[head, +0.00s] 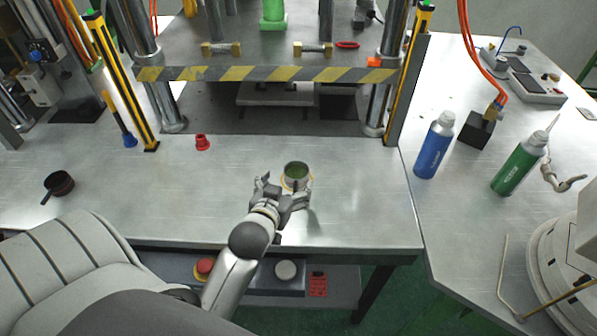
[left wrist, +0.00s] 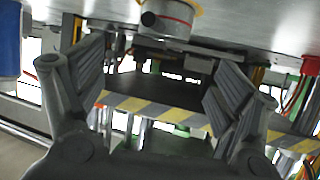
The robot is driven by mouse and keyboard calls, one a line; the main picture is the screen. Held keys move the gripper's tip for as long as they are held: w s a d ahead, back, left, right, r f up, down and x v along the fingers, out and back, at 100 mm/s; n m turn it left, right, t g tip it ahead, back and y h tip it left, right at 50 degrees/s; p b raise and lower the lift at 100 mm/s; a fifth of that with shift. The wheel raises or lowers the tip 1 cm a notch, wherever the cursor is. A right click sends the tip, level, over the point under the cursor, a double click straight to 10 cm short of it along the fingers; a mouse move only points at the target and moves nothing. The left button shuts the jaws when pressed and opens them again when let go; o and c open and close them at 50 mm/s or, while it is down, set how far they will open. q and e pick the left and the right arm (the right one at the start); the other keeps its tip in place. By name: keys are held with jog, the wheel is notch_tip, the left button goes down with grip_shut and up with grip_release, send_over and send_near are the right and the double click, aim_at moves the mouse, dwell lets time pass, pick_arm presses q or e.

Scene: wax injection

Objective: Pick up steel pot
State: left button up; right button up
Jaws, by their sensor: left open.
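The steel pot (head: 296,172) is a small round metal cup with green inside, upright on the bench near its front edge. My left gripper (head: 284,187) reaches in from the front, open, with its fingertips close to the pot's near side. I cannot tell in the head view whether they touch it. In the left wrist view the picture is upside down; the pot (left wrist: 170,20) shows at the top, with a dark round knob and a red line. The open left gripper (left wrist: 157,65) has nothing between its fingers there. My right gripper is not seen.
A black pan (head: 58,185) and a red cap (head: 202,142) stand to the left. A striped bar (head: 270,74) crosses the press behind. A blue bottle (head: 434,146) and a green bottle (head: 519,163) stand on the right table. The bench around the pot is clear.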

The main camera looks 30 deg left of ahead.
aim_at(290, 180)
pick_arm(q)
jog(key=x, duration=0.2)
jog(key=shift+w+a+f, duration=0.1)
jog(key=shift+w+f, duration=0.05)
jog(key=shift+w, duration=0.2)
jog(key=shift+w+a+f, duration=0.1)
jog(key=shift+w+f, duration=0.1)
jog(key=shift+w, duration=0.15)
jog(key=shift+w+a+f+p, duration=0.3)
jog(key=shift+w+f+p, duration=0.15)
jog(key=shift+w, duration=0.05)
jog(key=x, duration=0.3)
jog(key=shift+s+f, duration=0.1)
jog(key=shift+f, duration=0.05)
jog(key=shift+w+f, duration=0.1)
jog(key=shift+w, duration=0.15)
jog(key=c, duration=1.3)
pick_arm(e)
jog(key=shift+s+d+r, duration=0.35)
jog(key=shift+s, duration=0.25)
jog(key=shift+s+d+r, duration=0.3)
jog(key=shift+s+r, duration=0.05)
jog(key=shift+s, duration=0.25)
